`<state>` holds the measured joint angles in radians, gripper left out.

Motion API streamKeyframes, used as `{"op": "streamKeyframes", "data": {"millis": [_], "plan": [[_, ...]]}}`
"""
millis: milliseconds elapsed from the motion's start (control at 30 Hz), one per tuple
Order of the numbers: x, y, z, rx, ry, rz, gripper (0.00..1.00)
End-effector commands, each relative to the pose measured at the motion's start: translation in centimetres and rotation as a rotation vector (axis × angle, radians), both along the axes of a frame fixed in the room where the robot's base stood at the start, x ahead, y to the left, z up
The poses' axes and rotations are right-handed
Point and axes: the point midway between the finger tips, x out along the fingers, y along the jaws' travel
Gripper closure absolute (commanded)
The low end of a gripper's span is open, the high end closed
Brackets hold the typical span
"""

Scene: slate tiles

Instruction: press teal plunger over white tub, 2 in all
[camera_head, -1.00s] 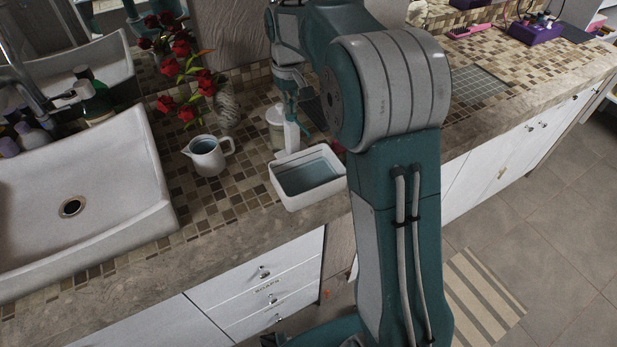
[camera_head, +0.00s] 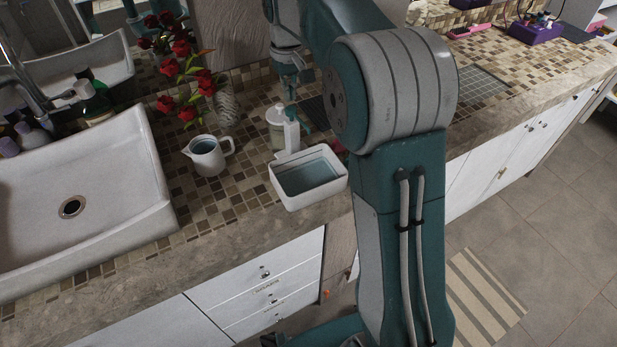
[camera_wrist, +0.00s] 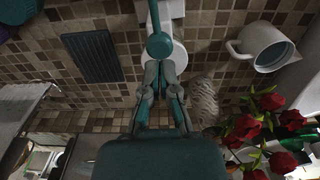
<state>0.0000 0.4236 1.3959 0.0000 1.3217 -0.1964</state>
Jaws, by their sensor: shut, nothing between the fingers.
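The teal plunger (camera_wrist: 159,45) shows its round top and a long narrow spout in the wrist view. In the head view the teal plunger (camera_head: 291,113) tops a pale bottle (camera_head: 276,127). The white tub (camera_head: 279,190) stands in front of the bottle and holds bluish liquid. My gripper (camera_wrist: 164,66) is shut and empty, its fingertips close to the plunger's top in the wrist view. In the head view my gripper (camera_head: 291,97) points down above the plunger. I cannot tell whether they touch.
A white pitcher (camera_head: 208,158) with bluish liquid stands left of the tub. Red roses (camera_head: 190,75) in a ribbed vase (camera_head: 227,108) stand behind it. A white sink (camera_head: 120,200) is at left. A dark ribbed mat (camera_wrist: 92,57) lies beside the bottle.

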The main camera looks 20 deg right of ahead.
Motion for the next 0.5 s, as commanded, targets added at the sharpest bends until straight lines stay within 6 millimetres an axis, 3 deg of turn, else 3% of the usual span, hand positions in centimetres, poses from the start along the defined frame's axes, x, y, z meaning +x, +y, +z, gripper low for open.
{"op": "streamKeyframes", "data": {"millis": [300,500], "plan": [[0.0,0.0,0.0,0.000,0.000,0.000,1.00],[0.0,0.0,1.5,0.000,-0.002,0.000,1.00]]}}
